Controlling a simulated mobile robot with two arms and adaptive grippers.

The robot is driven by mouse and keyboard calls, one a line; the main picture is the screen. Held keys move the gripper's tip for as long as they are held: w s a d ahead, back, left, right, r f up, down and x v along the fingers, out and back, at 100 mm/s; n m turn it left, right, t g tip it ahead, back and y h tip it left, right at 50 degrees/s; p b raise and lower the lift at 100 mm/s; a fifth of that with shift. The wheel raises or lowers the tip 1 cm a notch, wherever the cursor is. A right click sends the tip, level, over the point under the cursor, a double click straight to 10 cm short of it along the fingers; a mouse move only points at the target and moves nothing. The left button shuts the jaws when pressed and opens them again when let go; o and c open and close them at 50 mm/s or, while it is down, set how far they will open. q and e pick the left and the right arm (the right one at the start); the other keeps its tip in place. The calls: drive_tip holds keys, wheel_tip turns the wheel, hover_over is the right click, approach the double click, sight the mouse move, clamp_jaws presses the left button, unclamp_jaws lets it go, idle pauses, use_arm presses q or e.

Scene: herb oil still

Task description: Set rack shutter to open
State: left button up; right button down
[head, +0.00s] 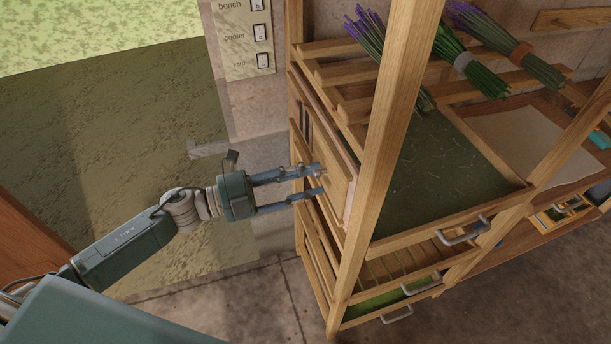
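The wooden rack (389,140) stands at centre right. On its left side is a pale wooden shutter panel (336,152), with narrow dark slots showing beside its upper left part. My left gripper (320,180) reaches in from the left, with its fingertips at the lower part of this panel. Its two fingers are apart, with a gap between them. I cannot tell whether the fingertips touch the panel, and any knob there is too small to make out. My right gripper is not in view.
Lavender bundles (483,72) lie on the rack's top slats. Below are a dark green mesh tray (440,165) and handled drawers. A switch panel (246,36) labelled bench and cooler is on the wall behind. Floor (235,312) is clear in front of the rack.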

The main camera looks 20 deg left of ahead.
use_arm(q)
drive_tip(key=shift+a, duration=0.1)
drive_tip(key=shift+s+a, duration=0.1)
drive_tip(key=shift+a, duration=0.15)
drive_tip(key=v, duration=1.1)
drive_tip(key=shift+s, duration=0.25)
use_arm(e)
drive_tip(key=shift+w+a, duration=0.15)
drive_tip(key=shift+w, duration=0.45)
